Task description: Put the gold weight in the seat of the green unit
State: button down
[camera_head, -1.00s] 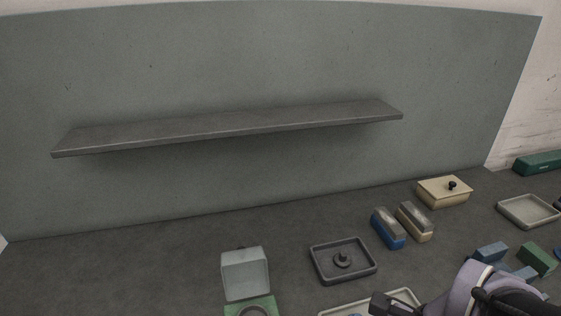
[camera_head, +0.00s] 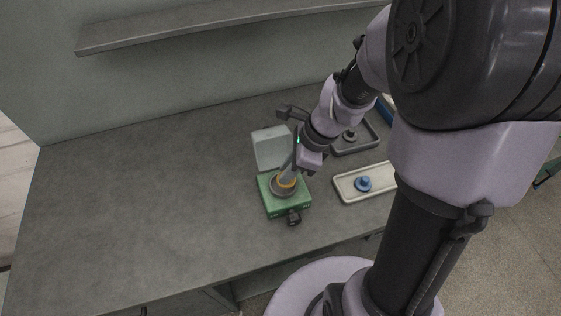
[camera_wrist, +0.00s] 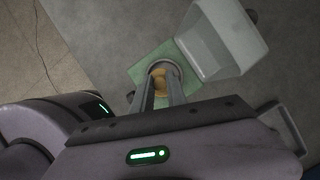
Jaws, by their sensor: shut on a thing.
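The green unit (camera_head: 298,201) sits on the table with a round grey ring seat in its top and a dark knob (camera_head: 294,218) on its front side. Its pale translucent lid (camera_head: 270,148) stands open behind the seat; the lid also fills the upper right of the wrist view (camera_wrist: 225,40). My gripper (camera_head: 287,175) points down over the seat, its fingers shut on the gold weight (camera_head: 288,183). In the wrist view the gold weight (camera_wrist: 161,76) shows inside the outline of the ring, between the fingertips. Whether it rests on the seat's bottom I cannot tell.
A cream tray (camera_head: 345,194) with a blue knobbed weight (camera_head: 362,184) stands right of the unit. A dark tray (camera_head: 368,147) with a grey weight (camera_head: 350,135) lies behind it, partly hidden by my arm. The table's left is clear; a shelf (camera_head: 180,28) runs along the wall.

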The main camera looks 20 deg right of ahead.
jog(key=b+x, duration=0.1)
jog(key=x, duration=0.1)
jog(key=b+x, duration=0.1)
jog(key=x, duration=0.1)
jog(key=shift+w+d+f, duration=0.1)
jog(key=shift+d, duration=0.35)
jog(key=c, duration=1.7)
grip_release()
jog(key=shift+o, duration=0.5)
